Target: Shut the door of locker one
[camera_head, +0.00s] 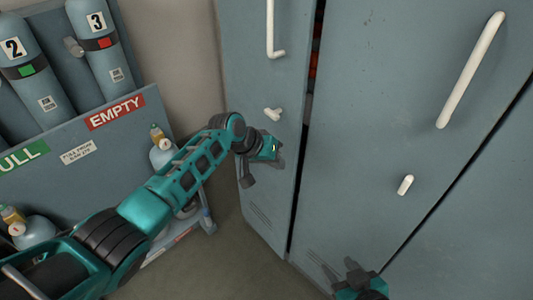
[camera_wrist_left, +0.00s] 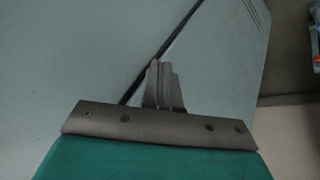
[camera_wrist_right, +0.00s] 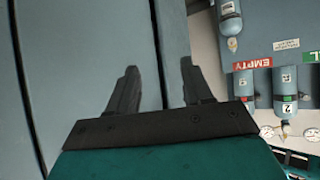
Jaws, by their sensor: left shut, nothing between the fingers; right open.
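A narrow grey-blue locker door (camera_head: 262,80) with a white handle and a small white latch knob stands at the left end of the lockers. No locker number is readable. A dark gap with a little red inside runs along its right edge, so it looks slightly ajar. My left gripper (camera_head: 276,150) is in front of this door, below the knob; whether it touches cannot be told. In the left wrist view its fingers (camera_wrist_left: 163,88) are shut and empty before grey panels with a dark seam. My right gripper (camera_head: 358,273) is low before the wider door, open and empty in its wrist view (camera_wrist_right: 157,88).
A wider locker door (camera_head: 400,90) with a long white handle (camera_head: 470,70) stands to the right. At the left, a rack (camera_head: 60,190) holds numbered cylinders (camera_head: 100,45) and bears FULL and EMPTY signs. Bare floor (camera_head: 240,275) shows between rack and lockers.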

